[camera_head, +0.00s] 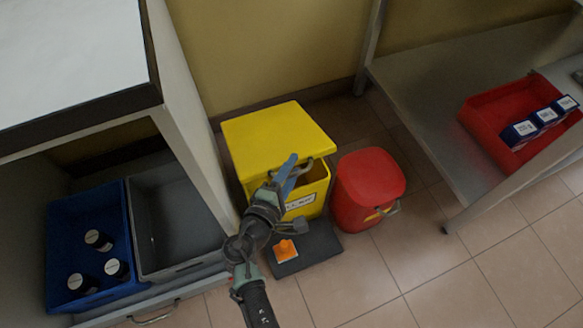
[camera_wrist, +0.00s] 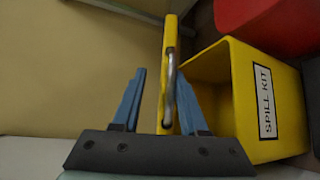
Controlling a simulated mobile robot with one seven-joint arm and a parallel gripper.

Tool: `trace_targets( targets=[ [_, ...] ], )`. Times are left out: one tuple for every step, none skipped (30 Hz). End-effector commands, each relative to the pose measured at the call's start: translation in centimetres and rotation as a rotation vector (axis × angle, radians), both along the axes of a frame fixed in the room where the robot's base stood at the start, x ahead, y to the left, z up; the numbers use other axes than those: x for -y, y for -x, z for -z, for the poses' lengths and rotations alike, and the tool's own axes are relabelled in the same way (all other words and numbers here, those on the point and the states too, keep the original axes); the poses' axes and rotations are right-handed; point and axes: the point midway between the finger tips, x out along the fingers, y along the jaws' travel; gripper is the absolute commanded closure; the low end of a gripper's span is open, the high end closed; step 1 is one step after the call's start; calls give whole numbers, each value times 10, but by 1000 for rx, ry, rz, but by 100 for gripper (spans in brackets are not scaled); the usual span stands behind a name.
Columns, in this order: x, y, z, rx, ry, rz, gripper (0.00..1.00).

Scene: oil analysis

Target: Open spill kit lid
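The yellow spill kit box (camera_head: 318,192) stands on the floor in the head view. Its yellow lid (camera_head: 275,138) is raised partway, with a dark gap above the box front. The wrist view shows the lid (camera_wrist: 168,50) edge-on, with a metal handle (camera_wrist: 171,80) on it, and the box interior (camera_wrist: 205,70) open beside it. A SPILL KIT label (camera_wrist: 264,102) is on the box front. My gripper (camera_head: 287,172) is at the lid's front edge. Its blue fingers (camera_wrist: 160,76) are apart, one on each side of the lid edge and handle; contact is unclear.
A red bin (camera_head: 369,185) stands close to the right of the box. A dark mat with an orange item (camera_head: 285,250) lies in front. A cabinet with blue and grey trays (camera_head: 180,225) is at the left. A table holds a red crate (camera_head: 490,115) at the right. Floor is clear at lower right.

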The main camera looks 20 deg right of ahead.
Motion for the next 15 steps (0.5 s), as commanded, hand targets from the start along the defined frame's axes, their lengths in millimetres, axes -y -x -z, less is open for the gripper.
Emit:
trace_targets(
  targets=[
    [1,0,0,0,0,1,58],
    [1,0,-1,0,0,1,58],
    [1,0,-4,1,1,2,58],
    [1,0,-6,1,1,2,58],
    [1,0,-10,1,1,2,58],
    [1,0,-16,3,1,2,58],
    [1,0,-21,3,1,2,58],
    [1,0,-26,3,1,2,58],
    [1,0,-34,3,-1,2,58],
    [1,0,-41,4,0,2,58],
    [1,0,-47,4,1,2,58],
    [1,0,-55,4,0,2,58],
    [0,0,-61,4,0,2,58],
    [0,0,-66,3,1,2,58],
    [0,0,-73,3,1,2,58]
  ],
)
